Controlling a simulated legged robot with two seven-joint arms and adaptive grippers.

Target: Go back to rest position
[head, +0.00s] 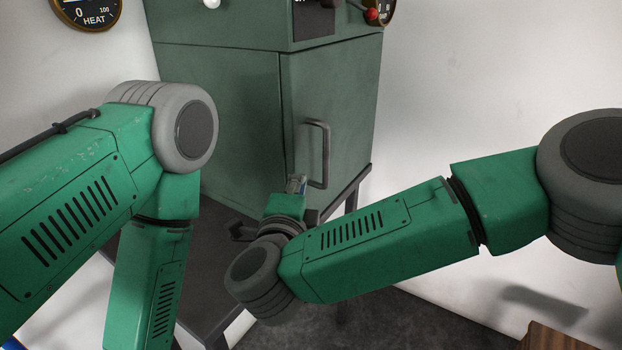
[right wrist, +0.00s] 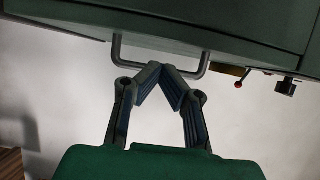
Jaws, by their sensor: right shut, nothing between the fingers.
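My right arm reaches in from the right in the head view, with its gripper (head: 297,185) just left of the handle (head: 320,155) on the green cabinet (head: 230,115). In the right wrist view the two fingers of this gripper (right wrist: 163,70) meet at their tips and hold nothing. The grey bar handle (right wrist: 124,62) appears behind the fingertips there; I cannot tell whether they touch it. My left arm enters from the left in the head view and bends downward, with its gripper out of frame.
The cabinet stands on a dark table (head: 150,270), close to both arms. A round heat gauge (head: 87,10) hangs on the wall at upper left. A red-tipped lever (head: 372,14) is on the cabinet's upper right. A wooden box (head: 555,338) stands at lower right.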

